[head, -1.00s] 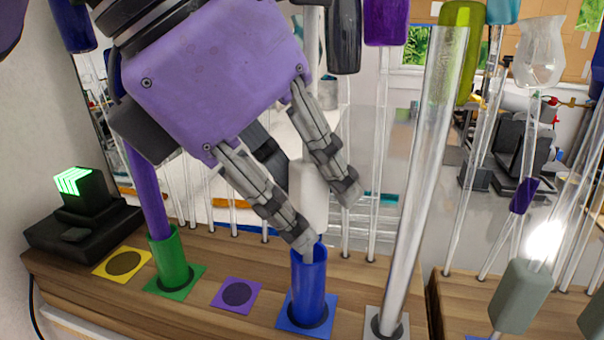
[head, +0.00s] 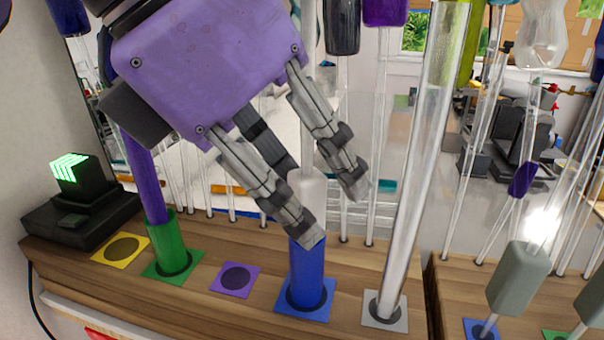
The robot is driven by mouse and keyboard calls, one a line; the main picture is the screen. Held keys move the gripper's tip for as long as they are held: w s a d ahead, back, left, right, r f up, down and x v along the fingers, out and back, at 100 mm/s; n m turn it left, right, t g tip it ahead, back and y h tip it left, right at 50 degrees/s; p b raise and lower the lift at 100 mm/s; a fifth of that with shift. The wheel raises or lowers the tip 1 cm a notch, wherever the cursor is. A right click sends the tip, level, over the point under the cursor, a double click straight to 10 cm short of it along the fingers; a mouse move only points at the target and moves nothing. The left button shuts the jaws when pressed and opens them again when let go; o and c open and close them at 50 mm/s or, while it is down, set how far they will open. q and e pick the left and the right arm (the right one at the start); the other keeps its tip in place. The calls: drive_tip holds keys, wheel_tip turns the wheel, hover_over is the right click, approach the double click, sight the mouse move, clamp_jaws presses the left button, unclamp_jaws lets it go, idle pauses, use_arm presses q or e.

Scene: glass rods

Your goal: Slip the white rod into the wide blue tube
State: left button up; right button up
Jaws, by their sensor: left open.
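The wide blue tube (head: 306,275) stands upright on a blue square at the front of the wooden bench. A thick white piece (head: 307,184), which I take as part of the white rod, is upright directly above or in the tube's mouth. A thin pale shaft rises from it. My left gripper (head: 336,217) is open, its fingers apart. One fingertip is in front of the tube's top and hides the rim and the white piece's lower end, so I cannot tell how deep it sits. Whether the fingers touch the rod is unclear. My right gripper is not in view.
A green tube (head: 172,247) holding a purple rod (head: 145,185) stands to the left. A tall glass tube (head: 418,170) stands close on the right. Thin glass rods line the back. A black device (head: 80,215) is far left.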

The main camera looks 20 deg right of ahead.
use_arm(q)
drive_tip(key=v, duration=1.1)
drive_tip(key=shift+a+r, duration=0.25)
